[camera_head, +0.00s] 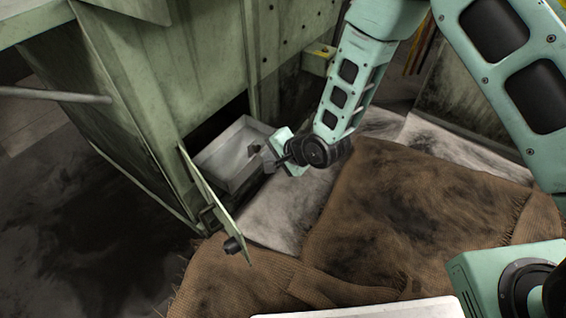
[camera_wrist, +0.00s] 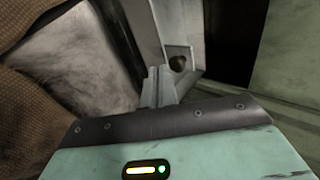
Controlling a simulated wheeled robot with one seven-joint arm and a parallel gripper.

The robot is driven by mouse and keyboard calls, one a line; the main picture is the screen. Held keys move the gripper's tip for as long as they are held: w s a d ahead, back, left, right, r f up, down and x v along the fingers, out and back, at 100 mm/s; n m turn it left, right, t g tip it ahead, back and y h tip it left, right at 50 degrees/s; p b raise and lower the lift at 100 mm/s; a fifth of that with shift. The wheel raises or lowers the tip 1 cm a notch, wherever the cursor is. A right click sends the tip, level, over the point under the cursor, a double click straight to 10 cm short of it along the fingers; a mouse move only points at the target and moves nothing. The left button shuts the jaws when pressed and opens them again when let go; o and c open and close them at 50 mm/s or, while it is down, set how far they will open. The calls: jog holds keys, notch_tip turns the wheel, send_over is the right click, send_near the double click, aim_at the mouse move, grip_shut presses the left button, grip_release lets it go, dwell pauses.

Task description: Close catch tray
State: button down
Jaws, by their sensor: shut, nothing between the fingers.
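The catch tray (camera_head: 222,146) is a pale grey metal box that sticks partly out of a dark opening low in the green machine. My gripper (camera_head: 270,158) is at the tray's outer end, on its right side in the head view. Its fingers are shut and empty, and I cannot tell whether they touch the tray. In the wrist view the closed fingers (camera_wrist: 159,84) point toward a grey tray wall (camera_wrist: 178,38) with a small dark round spot on it. The far end of the tray is hidden inside the machine.
A narrow green door (camera_head: 205,190) with a black latch stands open at the left of the opening. The machine's green housing (camera_head: 190,70) rises behind. Brown burlap (camera_head: 400,215) and a stained pale sheet (camera_head: 272,210) cover the floor in front.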

jog(key=shift+w+a, duration=0.55)
jog(key=shift+a, duration=0.1)
jog(key=w+a, duration=0.5)
jog(key=a, duration=0.2)
jog(key=w+a, duration=0.3)
jog(key=shift+w+a, duration=0.3)
jog(key=shift+a, duration=0.1)
jog(key=shift+w+a+r, duration=0.1)
jog(key=shift+w+a, duration=0.05)
jog(key=shift+a, duration=0.05)
